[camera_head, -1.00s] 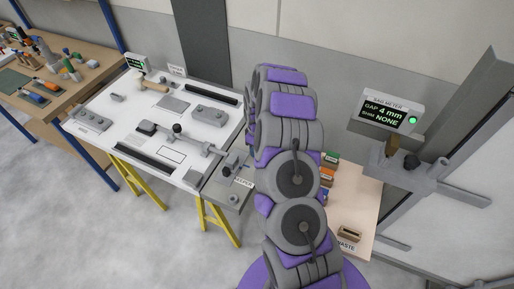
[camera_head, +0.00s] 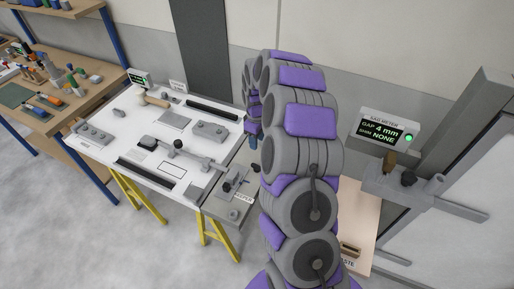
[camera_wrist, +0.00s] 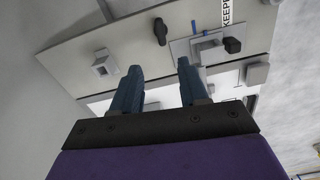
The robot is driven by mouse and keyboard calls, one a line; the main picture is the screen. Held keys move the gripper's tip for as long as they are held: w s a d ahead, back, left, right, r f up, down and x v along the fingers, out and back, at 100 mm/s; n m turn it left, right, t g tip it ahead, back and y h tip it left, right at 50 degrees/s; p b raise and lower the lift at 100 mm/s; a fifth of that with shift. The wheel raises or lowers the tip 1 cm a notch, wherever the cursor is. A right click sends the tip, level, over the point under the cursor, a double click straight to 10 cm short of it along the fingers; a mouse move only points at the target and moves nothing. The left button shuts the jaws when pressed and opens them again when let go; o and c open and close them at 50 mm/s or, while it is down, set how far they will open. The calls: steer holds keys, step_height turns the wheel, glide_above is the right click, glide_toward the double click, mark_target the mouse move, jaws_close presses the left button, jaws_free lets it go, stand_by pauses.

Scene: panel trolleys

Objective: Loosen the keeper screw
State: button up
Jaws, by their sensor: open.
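The keeper plate (camera_head: 218,206) is a grey panel at the right end of the white bench, with a KEEPER label (camera_head: 243,198) and small dark fittings. In the wrist view the KEEPER label (camera_wrist: 227,14) is at the top right. A black winged knob (camera_wrist: 160,31) stands left of it, and a black block-shaped knob (camera_wrist: 232,45) stands beside it. I cannot tell which is the keeper screw. My gripper (camera_wrist: 159,65) is open and empty, its two blue fingers pointing towards the panel, with the winged knob beyond the gap and apart from them. In the head view my arm hides much of it.
The white bench (camera_head: 120,125) carries clamps, blocks and a bar with a black knob (camera_head: 178,144). A gap meter (camera_head: 388,130) reads 4 mm, shim NONE, above a metal fixture (camera_head: 420,190) at right. A waste bin (camera_head: 349,250) is partly hidden behind my arm. The left floor is clear.

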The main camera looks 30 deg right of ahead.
steer(key=shift+r, duration=1.25)
steer(key=s+a+r+m+b, duration=0.1)
steer(key=s+a+r, duration=0.55)
steer(key=s, duration=0.25)
steer(key=s+a+r+m, duration=0.1)
steer(key=s+a+r, duration=0.4)
steer(key=s+a, duration=0.3)
steer(key=s+a+m+g+b, duration=0.1)
steer(key=s+m, duration=0.3)
steer(key=s, duration=1.8)
steer(key=shift+s+a+r+g, duration=0.3)
steer(key=shift+s+a+g, duration=0.1)
steer(key=shift+a, duration=0.25)
